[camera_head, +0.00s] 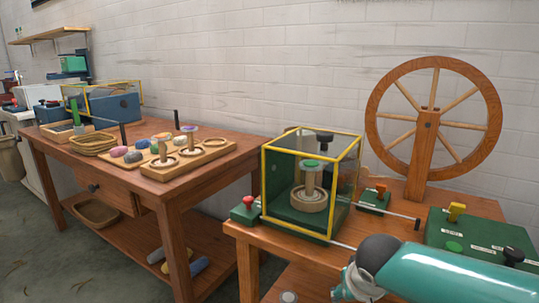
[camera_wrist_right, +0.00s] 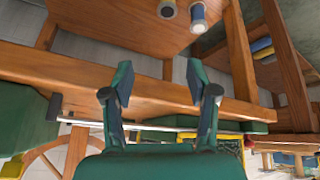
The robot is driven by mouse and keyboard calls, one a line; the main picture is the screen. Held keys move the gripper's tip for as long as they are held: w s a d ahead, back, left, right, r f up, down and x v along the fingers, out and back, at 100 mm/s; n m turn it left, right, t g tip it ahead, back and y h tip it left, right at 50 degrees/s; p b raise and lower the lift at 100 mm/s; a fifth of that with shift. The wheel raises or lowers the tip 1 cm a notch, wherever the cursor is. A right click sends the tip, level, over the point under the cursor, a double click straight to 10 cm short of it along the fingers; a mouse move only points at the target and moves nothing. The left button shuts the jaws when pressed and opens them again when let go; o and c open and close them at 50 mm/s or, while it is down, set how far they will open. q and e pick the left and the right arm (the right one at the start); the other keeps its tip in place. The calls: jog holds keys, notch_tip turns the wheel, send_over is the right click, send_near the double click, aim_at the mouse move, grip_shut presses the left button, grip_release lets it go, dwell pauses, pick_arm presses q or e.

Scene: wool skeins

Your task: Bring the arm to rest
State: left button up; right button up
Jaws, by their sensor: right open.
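My right arm (camera_head: 445,272), teal with a dark joint, reaches in from the lower right corner of the head view, in front of the small wooden table. Its gripper cannot be made out there. In the right wrist view my right gripper (camera_wrist_right: 160,92) has its two dark green fingers spread apart, with nothing between them. Wooden table parts show beyond the fingers. My left arm and left gripper are not in view.
A yellow-framed clear box (camera_head: 310,185), a spoked wheel (camera_head: 427,140) and a green control box (camera_head: 470,240) stand close to the right arm. A long workbench (camera_head: 150,195) with skeins stands at left. Spools (camera_wrist_right: 198,17) show in the wrist view.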

jog(key=s+a+f+n+g+y, duration=0.1)
jog(key=s+a+f+g+y, duration=0.15)
jog(key=f, duration=1.15)
jog(key=s+a+f+m+g+y+b, duration=0.1)
jog(key=s+f+b, duration=0.1)
jog(key=s+f, duration=0.65)
jog(key=s+f+m+g+y+b, duration=0.15)
jog(key=s+f, duration=0.35)
jog(key=f, duration=0.6)
jog(key=s+a+f+m+b, duration=0.1)
jog(key=s+f+b, duration=0.1)
jog(key=s+f, duration=0.65)
notch_tip(320, 180, up, 37)
jog(key=w+p, duration=0.1)
jog(key=p, duration=3.7)
jog(key=shift+w, duration=0.4)
jog(key=shift+a+n, duration=0.1)
jog(key=shift+n, duration=0.15)
